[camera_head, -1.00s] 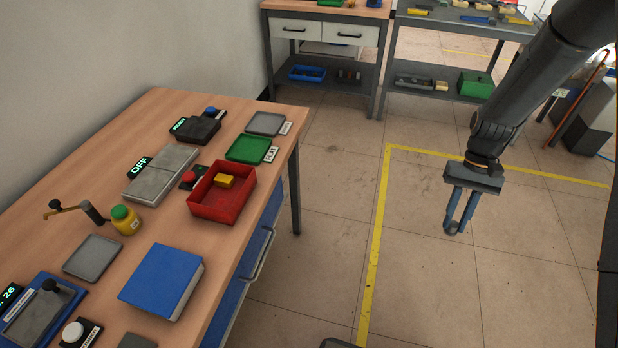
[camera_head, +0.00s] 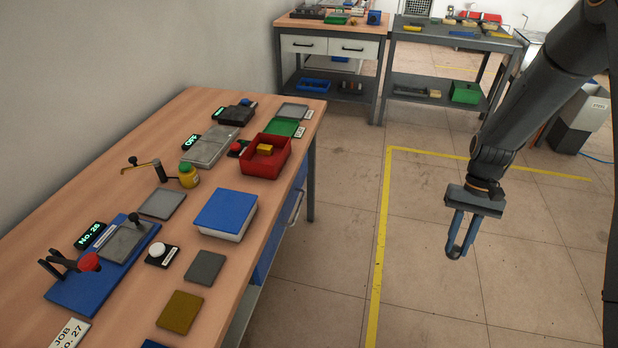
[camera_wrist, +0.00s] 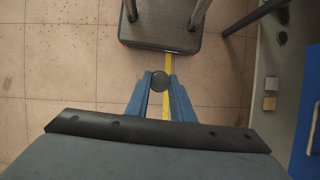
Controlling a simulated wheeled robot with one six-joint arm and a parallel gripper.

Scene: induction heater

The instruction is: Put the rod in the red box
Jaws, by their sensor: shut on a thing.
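My gripper (camera_head: 460,236) hangs pointing down over the floor, to the right of the wooden workbench and well apart from the red box. Its blue fingers are shut on the rod (camera_wrist: 160,81), which shows end-on as a dark round disc between the fingertips in the wrist view. In the head view the rod is small and mostly hidden by the fingers. The red box (camera_head: 256,170) stands open on the workbench near its right edge, with a small yellow block (camera_head: 264,149) inside.
The workbench (camera_head: 118,182) also holds a green tray (camera_head: 283,127), a blue-topped block (camera_head: 226,210), a yellow bottle (camera_head: 188,178) and a grey two-part plate (camera_head: 210,147). Open floor with a yellow line (camera_head: 381,230) lies between workbench and gripper. Shelved tables stand behind.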

